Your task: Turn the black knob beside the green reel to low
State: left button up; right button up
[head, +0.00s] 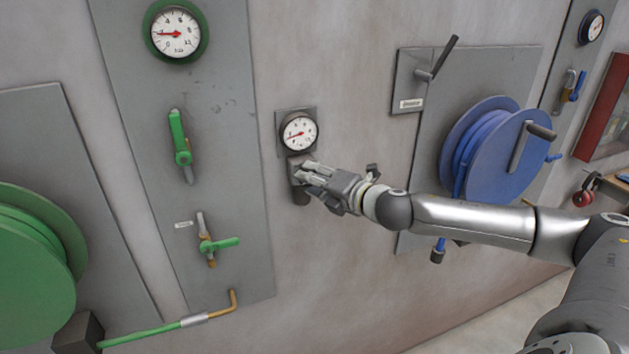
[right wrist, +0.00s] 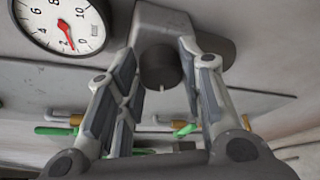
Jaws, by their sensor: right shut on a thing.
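The black knob (right wrist: 160,68) sits on a dark housing (right wrist: 165,20) on the wall, with a short white mark on its face pointing down in the right wrist view. In the head view my right gripper (head: 304,172) reaches in from the right and largely hides the knob. My right gripper's fingers (right wrist: 158,72) are on both sides of the knob, shut on it. The green reel (head: 35,265) is at the far left of the head view. My left gripper is not in view.
A black-rimmed gauge (head: 299,132) is right above the knob. A grey panel (head: 235,120) with green valve handles (head: 181,150) and a green-rimmed gauge (head: 176,34) stands to its left. A blue reel (head: 495,150) is on the right, behind my right arm.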

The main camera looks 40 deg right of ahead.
jog(key=n, duration=0.1)
jog(key=n+g+h, duration=0.1)
jog(key=n, duration=0.1)
jog(key=shift+a+n, duration=0.2)
jog(key=shift+n, duration=0.1)
jog(key=shift+h, duration=0.3)
jog(key=o, duration=1)
jog(key=shift+w, duration=0.1)
jog(key=shift+r, duration=0.1)
jog(key=v, duration=1.2)
jog(key=shift+r, duration=0.2)
